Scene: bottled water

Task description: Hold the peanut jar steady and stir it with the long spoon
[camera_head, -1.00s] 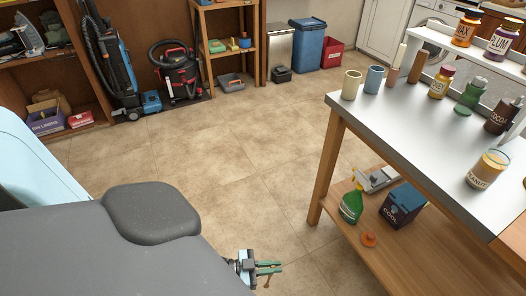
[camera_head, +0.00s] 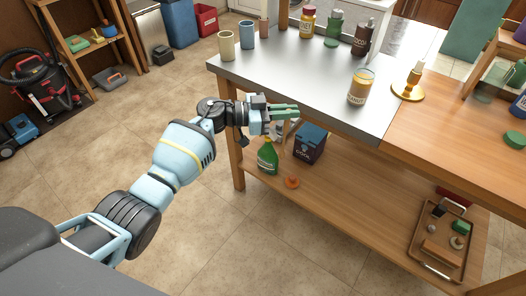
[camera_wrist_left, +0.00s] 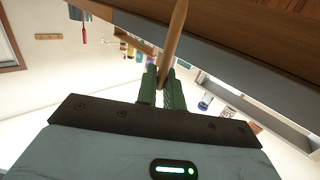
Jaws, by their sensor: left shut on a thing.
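The peanut jar (camera_head: 358,92), a squat jar with a pale label and tan contents, stands upright on the grey worktop. My left gripper (camera_head: 296,111) is at the worktop's front edge, to the left of the jar and apart from it. In the left wrist view its green fingers (camera_wrist_left: 162,85) are shut on a long wooden handle (camera_wrist_left: 174,40), which looks like the long spoon's. The spoon's far end is outside that view, and I cannot make out the spoon in the head view. My right gripper is not in view.
A brass candlestick (camera_head: 409,85) stands right of the jar. Several cups and bottles, including a brown bottle (camera_head: 362,38), line the back. On the lower shelf are a green bottle (camera_head: 267,158), a dark blue box (camera_head: 310,145) and a tray (camera_head: 412,240).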

